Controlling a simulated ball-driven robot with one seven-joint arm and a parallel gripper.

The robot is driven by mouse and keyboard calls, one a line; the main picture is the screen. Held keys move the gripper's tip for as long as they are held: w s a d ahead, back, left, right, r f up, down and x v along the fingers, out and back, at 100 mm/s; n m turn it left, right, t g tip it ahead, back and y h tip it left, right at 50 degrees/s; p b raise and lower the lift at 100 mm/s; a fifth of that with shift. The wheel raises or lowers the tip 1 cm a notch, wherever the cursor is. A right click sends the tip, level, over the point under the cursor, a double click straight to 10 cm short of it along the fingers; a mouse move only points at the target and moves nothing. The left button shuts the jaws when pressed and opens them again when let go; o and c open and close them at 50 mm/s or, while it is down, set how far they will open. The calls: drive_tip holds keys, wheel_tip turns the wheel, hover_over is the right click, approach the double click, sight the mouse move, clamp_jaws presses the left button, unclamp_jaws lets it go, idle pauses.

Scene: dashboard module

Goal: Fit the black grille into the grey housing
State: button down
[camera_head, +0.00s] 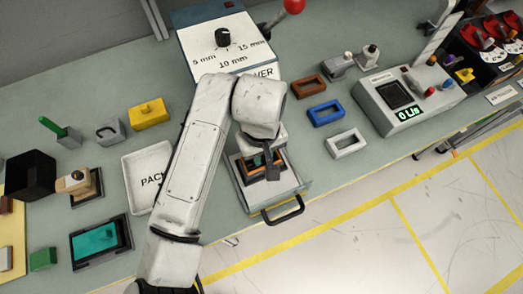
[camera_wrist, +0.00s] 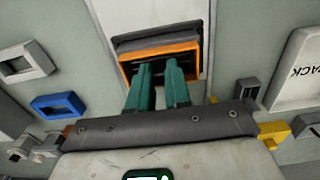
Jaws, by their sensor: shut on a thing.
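My gripper (camera_head: 270,171) points down over the pulled-out drawer at the front edge of the bench. In the wrist view its two green fingers (camera_wrist: 158,85) stand close together, shut on a dark part that I take for the black grille; the fingers hide most of it. Just beyond the fingertips is an orange-rimmed opening (camera_wrist: 190,50) with a dark grey body (camera_wrist: 160,36) behind it, which I take for the grey housing. In the head view the orange shows beside the fingers, inside a dark frame in the drawer. Whether the grille touches the housing I cannot tell.
The drawer's black handle (camera_head: 283,210) sticks out in front. Brown (camera_head: 309,85), blue (camera_head: 325,112) and pale grey (camera_head: 345,143) frames lie to the right, near a meter box (camera_head: 405,100). A white PACK tray (camera_head: 148,170) lies left. A white box with a dial (camera_head: 222,38) stands behind.

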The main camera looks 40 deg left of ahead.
drive_tip(key=shift+f, duration=0.25)
drive_tip(key=c, duration=1)
unclamp_jaws()
drive_tip(key=shift+r, duration=0.1)
wheel_tip(320, 180, up, 11)
drive_tip(key=shift+f+b, duration=0.2)
drive_tip(key=shift+b, duration=0.15)
